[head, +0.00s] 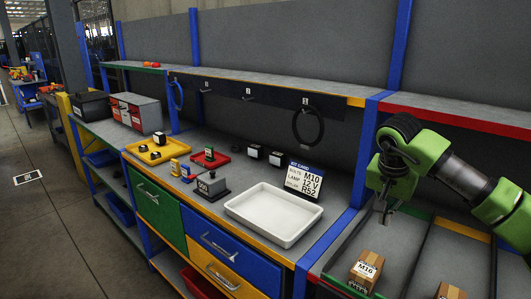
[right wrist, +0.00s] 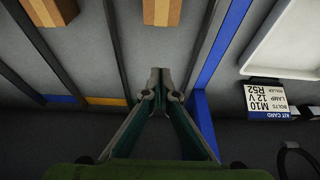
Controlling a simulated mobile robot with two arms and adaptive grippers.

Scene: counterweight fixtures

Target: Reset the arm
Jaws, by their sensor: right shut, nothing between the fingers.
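My right gripper (head: 385,217) hangs from the green arm at the right of the head view, above the right-hand bench section with the dividers. In the right wrist view my right gripper (right wrist: 160,75) points away from the camera with its fingertips together and nothing between them. A cardboard box marked M16 (head: 366,270) stands below and in front of it in the head view. My left gripper is in neither view.
A white tray (head: 274,214), a kit card (head: 304,178) and a grey 500 weight (head: 211,186) are on the middle bench. A black ring (head: 295,128) hangs on hook 3. A second box (head: 451,291) stands at the lower right. Yellow (head: 151,155) and red (head: 209,160) trays lie farther left.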

